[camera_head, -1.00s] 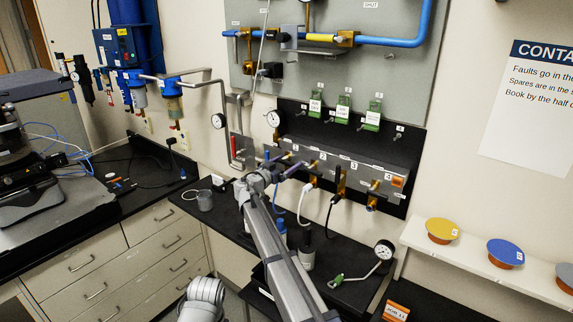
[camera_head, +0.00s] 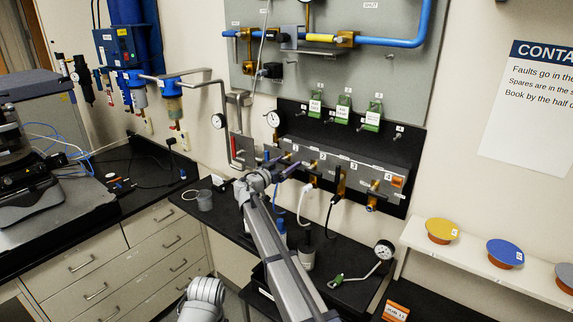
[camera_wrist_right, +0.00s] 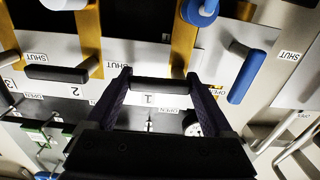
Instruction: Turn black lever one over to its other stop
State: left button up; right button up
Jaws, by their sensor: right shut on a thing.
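Black lever one (camera_wrist_right: 160,85) lies crosswise between the two dark fingers of my right gripper (camera_wrist_right: 158,82) in the right wrist view. The fingers are shut on it, one at each side of its visible bar. A label "1" (camera_wrist_right: 150,100) and an "OPEN" label (camera_wrist_right: 165,110) show just below it. In the head view my right gripper (camera_head: 285,170) reaches the left part of the valve panel (camera_head: 335,170) and hides lever one there. My left gripper is not in view.
Beside lever one in the wrist view are black lever two (camera_wrist_right: 57,74) at left and a blue lever (camera_wrist_right: 242,78) at right. In the head view, a white cable (camera_head: 302,205), a gauge (camera_head: 384,250) and a grey cup (camera_head: 205,200) are near my arm.

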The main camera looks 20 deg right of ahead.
aim_at(288, 152)
jog(key=n, duration=0.2)
jog(key=r+n+p, duration=0.1)
jog(key=n, duration=0.1)
jog(key=shift+w+n, duration=0.1)
jog(key=shift+n, duration=0.2)
jog(key=n, duration=0.4)
jog(key=shift+w+a+r+p, duration=0.2)
jog(key=shift+a+r+p, duration=0.05)
jog(key=shift+r+p, duration=0.1)
jog(key=n, duration=0.5)
jog(key=shift+w+a+r, duration=0.2)
jog(key=shift+w, duration=0.1)
jog(key=shift+w+a+n, duration=0.15)
jog(key=shift+n, duration=0.8)
jog(key=shift+w+a+n, duration=0.1)
jog(key=shift+w+n, duration=0.05)
jog(key=shift+n, duration=0.8)
jog(key=o, duration=1.1)
jog(key=shift+a, duration=0.15)
jog(key=v, duration=0.7)
jog(key=shift+s+a, duration=0.2)
